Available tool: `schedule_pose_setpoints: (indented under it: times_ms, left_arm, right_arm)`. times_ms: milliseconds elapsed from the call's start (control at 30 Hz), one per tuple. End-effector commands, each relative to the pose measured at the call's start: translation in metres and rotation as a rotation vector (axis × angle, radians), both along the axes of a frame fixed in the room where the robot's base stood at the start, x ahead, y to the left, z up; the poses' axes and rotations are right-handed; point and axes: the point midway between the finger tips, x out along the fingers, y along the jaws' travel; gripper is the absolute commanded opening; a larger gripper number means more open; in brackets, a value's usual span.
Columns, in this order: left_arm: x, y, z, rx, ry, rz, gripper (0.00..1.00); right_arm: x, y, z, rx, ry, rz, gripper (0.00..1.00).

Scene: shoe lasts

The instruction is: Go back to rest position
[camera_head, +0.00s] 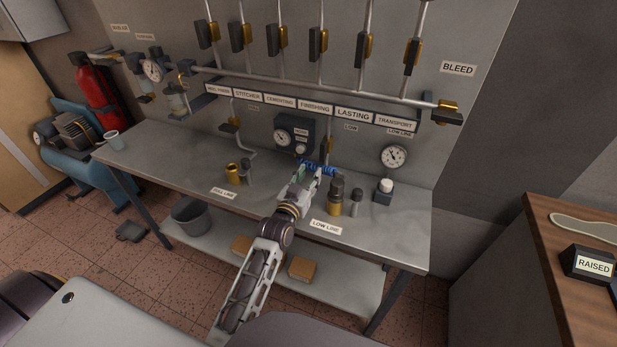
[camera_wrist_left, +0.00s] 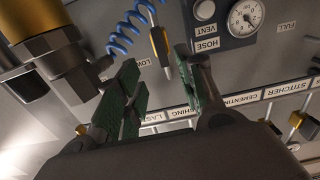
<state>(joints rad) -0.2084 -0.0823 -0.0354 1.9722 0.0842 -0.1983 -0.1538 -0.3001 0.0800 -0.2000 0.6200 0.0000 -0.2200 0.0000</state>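My left arm reaches over the grey workbench (camera_head: 190,163), and its gripper (camera_head: 309,173) is near the bench's back, in front of the blue coiled hose (camera_head: 322,167). In the left wrist view the two green-padded fingers of this gripper (camera_wrist_left: 158,62) stand apart with nothing held between them. The blue hose (camera_wrist_left: 128,30) and its yellow-and-black end (camera_wrist_left: 160,45) show beyond the fingertips; the exact distance is unclear. My right gripper is in neither view.
A gauge box (camera_head: 294,135) is on the wall behind.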

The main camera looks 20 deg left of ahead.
Motion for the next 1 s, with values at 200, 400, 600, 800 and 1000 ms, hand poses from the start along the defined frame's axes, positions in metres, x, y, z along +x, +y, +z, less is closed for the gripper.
schedule_pose_setpoints:
  times_ms: [200, 400, 600, 800, 1000]
  left_arm:
    - [0.0, 0.0, 0.0, 0.0, 0.0, 0.0, 0.38]
    - [0.0, 0.0, 0.0, 0.001, 0.001, 0.0, 0.38]
    - [-0.004, -0.001, -0.006, 0.004, 0.034, -0.009, 0.38]
    - [-0.019, -0.004, -0.024, 0.02, 0.144, -0.032, 0.38]
    - [-0.047, -0.007, -0.05, 0.04, 0.307, -0.062, 0.38]
  right_arm:
    - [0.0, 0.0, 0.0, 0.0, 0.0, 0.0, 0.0]
    - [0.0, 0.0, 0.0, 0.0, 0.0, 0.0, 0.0]
    - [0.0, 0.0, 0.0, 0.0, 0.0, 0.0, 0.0]
    - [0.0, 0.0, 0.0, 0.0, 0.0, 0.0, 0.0]
    - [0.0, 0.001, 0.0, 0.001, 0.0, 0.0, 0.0]
